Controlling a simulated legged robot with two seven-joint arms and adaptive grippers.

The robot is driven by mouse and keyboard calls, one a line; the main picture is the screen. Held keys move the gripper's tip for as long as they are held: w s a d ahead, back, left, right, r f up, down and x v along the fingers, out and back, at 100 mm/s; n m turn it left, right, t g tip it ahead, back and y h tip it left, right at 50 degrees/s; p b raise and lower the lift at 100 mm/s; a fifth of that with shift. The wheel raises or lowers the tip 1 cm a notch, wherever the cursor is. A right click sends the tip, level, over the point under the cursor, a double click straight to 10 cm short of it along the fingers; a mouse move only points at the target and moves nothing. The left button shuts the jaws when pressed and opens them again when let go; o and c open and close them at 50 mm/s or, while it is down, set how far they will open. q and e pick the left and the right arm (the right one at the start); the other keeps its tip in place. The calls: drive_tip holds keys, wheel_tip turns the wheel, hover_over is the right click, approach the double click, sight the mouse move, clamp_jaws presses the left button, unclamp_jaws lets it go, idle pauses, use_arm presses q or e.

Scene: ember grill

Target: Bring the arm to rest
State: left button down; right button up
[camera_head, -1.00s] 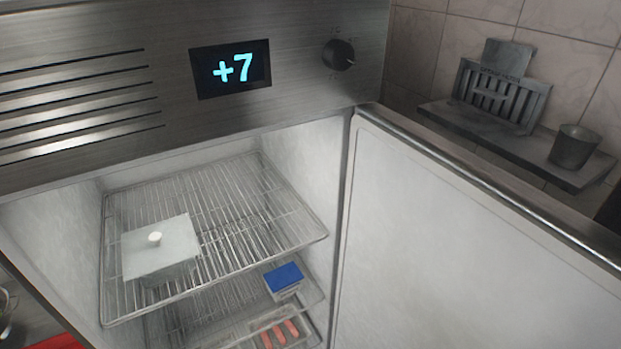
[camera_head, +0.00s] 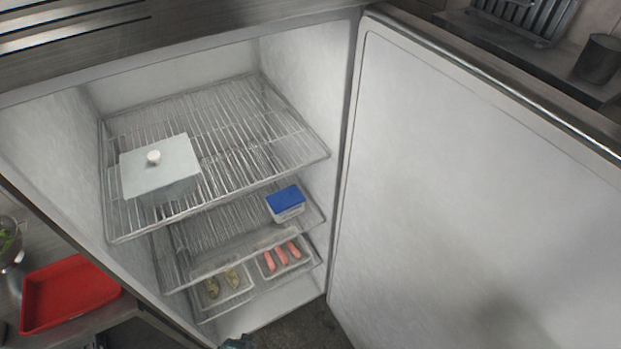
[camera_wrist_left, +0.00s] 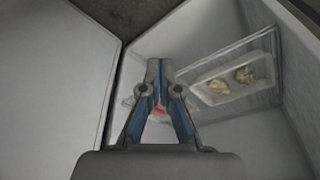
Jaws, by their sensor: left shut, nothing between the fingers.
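My left gripper (camera_wrist_left: 158,68) shows in the left wrist view, with its fingertips together and nothing held. It points into the open fridge, in front of the lower shelves. Part of a pinkish item shows behind its fingers, mostly hidden. A tray with pale pieces (camera_wrist_left: 232,82) lies to the right of the fingers, apart from them. In the head view the left gripper cannot be made out clearly. My right gripper is in neither view.
The fridge door (camera_head: 455,175) stands open at right. A lidded box (camera_head: 160,168) sits on the top wire shelf (camera_head: 265,125). A blue-lidded box (camera_head: 285,203) and trays with pink sausages (camera_head: 281,257) and pale pieces (camera_head: 222,284) are lower. A red tray (camera_head: 70,293) lies outside at left.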

use_arm(q)
drive_tip(key=s+f+g+b, duration=0.1)
drive_tip(key=s+f+b, duration=0.35)
drive_tip(key=f, duration=1.45)
drive_tip(key=s+a+f+b, duration=0.1)
drive_tip(key=s+a+f, duration=0.2)
drive_tip(key=s+f, duration=1)
drive_tip(key=shift+s+g+b, duration=0.35)
drive_tip(key=shift+s+g, duration=0.05)
drive_tip(key=shift+s, duration=0.65)
drive_tip(key=shift+a, duration=0.1)
